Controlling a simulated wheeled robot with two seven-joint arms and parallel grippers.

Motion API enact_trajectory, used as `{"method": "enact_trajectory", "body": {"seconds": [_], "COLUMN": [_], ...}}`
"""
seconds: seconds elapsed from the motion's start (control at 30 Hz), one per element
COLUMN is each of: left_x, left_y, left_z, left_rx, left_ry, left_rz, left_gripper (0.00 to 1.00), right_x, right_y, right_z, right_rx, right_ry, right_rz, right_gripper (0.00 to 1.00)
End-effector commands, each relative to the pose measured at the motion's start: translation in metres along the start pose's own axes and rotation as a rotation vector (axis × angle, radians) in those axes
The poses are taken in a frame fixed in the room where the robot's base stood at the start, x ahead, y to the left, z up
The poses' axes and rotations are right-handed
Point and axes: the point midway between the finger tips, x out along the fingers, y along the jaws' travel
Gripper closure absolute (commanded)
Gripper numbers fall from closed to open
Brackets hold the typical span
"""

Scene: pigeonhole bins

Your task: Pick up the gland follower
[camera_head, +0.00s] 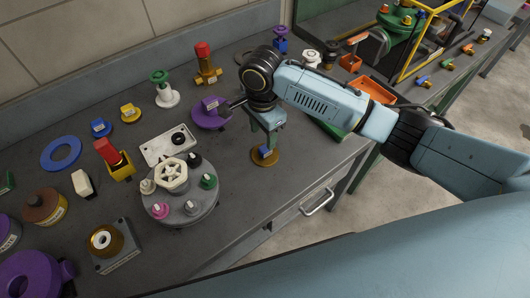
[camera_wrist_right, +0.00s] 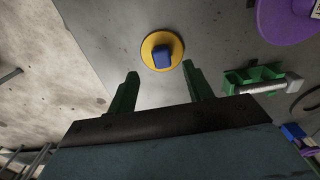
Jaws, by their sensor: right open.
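A round brass-yellow disc (camera_head: 257,161) with a blue block on top lies flat on the grey bench near its front edge; it appears to be the gland follower, though no label confirms this. It also shows in the right wrist view (camera_wrist_right: 148,52), just beyond the fingertips. My right gripper (camera_wrist_right: 160,76) is open and empty, with its two green fingers apart, one to each side of the disc's line. In the head view it points down over the disc and hides part of it. I cannot tell the exact height gap. My left gripper is not in view.
A purple round part (camera_head: 208,119) stands left of my right gripper. A grey round plate (camera_head: 190,212) carries a white handwheel and several knobs. A green bracket (camera_wrist_right: 262,78) lies to the right in the wrist view. Bare bench surrounds the disc.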

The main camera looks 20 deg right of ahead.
Motion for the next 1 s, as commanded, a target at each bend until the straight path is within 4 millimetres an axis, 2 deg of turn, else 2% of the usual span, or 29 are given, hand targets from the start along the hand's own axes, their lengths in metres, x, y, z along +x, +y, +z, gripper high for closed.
{"method": "enact_trajectory", "body": {"seconds": [0.23, 0.5, 0.8, 1.0], "left_x": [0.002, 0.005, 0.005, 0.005], "left_y": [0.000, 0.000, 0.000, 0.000], "left_z": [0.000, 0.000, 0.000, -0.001], "left_rx": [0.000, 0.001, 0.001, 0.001], "left_ry": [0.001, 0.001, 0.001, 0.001], "left_rz": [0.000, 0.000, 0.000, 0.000], "left_gripper": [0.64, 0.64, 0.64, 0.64], "right_x": [0.019, 0.057, 0.062, 0.062], "right_y": [0.000, -0.001, -0.001, -0.001], "right_z": [-0.003, -0.009, -0.008, -0.008], "right_rx": [-0.001, -0.001, -0.002, -0.002], "right_ry": [0.002, 0.001, 0.000, 0.000], "right_rz": [0.001, 0.000, -0.003, -0.002], "right_gripper": [0.49, 0.49, 0.49, 0.74]}}
